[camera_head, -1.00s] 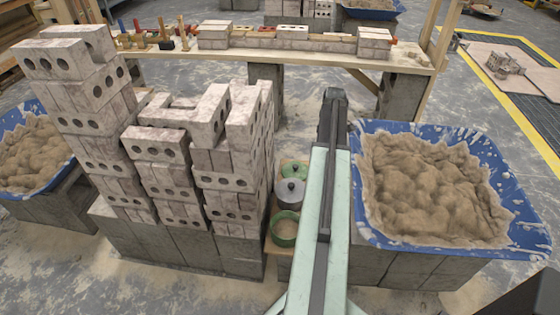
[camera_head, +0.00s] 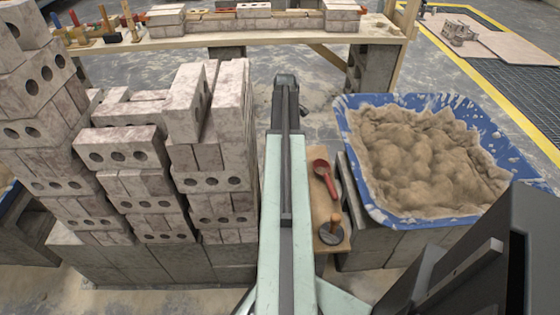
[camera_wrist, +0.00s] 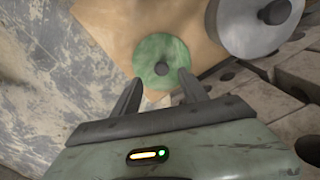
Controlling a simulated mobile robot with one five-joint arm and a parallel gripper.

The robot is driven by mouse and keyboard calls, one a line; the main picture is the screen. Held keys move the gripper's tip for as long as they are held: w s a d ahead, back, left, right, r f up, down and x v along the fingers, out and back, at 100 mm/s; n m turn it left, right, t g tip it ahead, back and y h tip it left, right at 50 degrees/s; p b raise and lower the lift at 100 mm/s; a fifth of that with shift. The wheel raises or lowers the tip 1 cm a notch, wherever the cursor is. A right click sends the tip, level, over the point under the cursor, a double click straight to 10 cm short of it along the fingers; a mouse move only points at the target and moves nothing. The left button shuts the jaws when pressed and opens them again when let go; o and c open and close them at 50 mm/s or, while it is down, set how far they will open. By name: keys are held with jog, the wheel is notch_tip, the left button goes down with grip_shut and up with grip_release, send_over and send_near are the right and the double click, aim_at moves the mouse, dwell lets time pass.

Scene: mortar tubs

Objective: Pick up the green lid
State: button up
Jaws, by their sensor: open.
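The green lid (camera_wrist: 150,50) is round, with a dark knob, and shows in the wrist view on a tan board (camera_wrist: 110,22). My gripper (camera_wrist: 159,78) is open, its two dark fingers spread at the near side of the lid, one to each side of the knob. Nothing is held. Whether the fingers touch the lid cannot be told. In the head view the lid is not visible.
A grey lidded pot (camera_wrist: 235,28) stands close right of the green lid, near bricks (camera_wrist: 300,75).

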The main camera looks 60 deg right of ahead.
jog(key=f+b, duration=0.4)
jog(key=f, duration=0.1)
jog(key=f+b, duration=0.2)
jog(key=shift+w+a+f+b, duration=0.15)
jog(key=shift+w+f+b, duration=0.1)
jog(key=shift+w+b, duration=0.1)
jog(key=shift+r, duration=0.2)
grip_shut()
